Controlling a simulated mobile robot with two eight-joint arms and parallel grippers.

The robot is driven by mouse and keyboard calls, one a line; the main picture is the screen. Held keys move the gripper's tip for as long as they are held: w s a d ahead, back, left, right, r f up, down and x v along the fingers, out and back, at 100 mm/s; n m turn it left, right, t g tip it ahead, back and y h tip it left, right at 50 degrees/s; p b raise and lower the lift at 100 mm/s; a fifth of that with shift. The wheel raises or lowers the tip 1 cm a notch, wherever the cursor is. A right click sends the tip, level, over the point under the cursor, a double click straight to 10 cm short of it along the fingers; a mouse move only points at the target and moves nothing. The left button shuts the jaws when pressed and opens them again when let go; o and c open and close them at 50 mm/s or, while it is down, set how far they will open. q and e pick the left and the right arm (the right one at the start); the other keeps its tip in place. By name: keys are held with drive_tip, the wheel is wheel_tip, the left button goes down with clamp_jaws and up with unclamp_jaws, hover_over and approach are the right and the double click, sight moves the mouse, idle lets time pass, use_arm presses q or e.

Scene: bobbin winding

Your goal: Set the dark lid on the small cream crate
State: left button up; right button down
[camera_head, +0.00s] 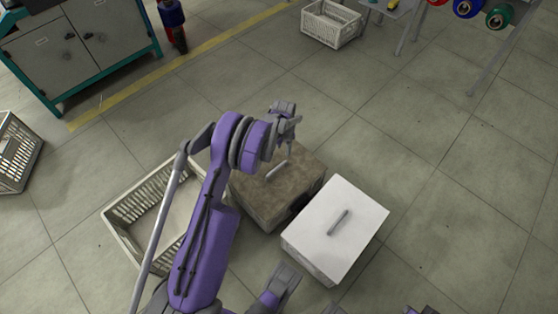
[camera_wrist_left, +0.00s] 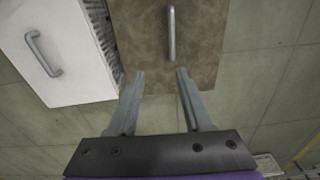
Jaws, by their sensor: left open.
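The dark lid (camera_head: 248,192), mottled brown with a grey bar handle (camera_head: 277,170), lies flat in the middle of the head view, partly behind my left arm. In the left wrist view the dark lid (camera_wrist_left: 150,50) is ahead of the fingers. My left gripper (camera_head: 289,146) is open and empty over the dark lid. In the left wrist view its fingertips (camera_wrist_left: 160,74) are apart, just short of the handle's near end. An open cream crate (camera_head: 118,232) with slotted walls stands left of the lid, partly hidden by my arm.
A crate under a white lid (camera_head: 350,238) with a handle stands close to the dark lid's right. Another cream crate (camera_head: 332,25) is at the back, and one (camera_head: 14,150) at the far left. A grey cabinet (camera_head: 75,55) stands back left. Floor at right is clear.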

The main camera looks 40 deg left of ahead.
use_arm(q)
drive_tip(key=b, duration=0.2)
approach(277, 168)
drive_tip(key=shift+w+a, duration=0.15)
wheel_tip(277, 168, down, 7)
drive_tip(key=shift+f+b, duration=0.1)
drive_tip(key=shift+b, duration=0.9)
drive_tip(key=shift+f, duration=0.8)
clamp_jaws()
drive_tip(key=shift+r+p, duration=1.1)
drive_tip(key=shift+r, duration=1.45)
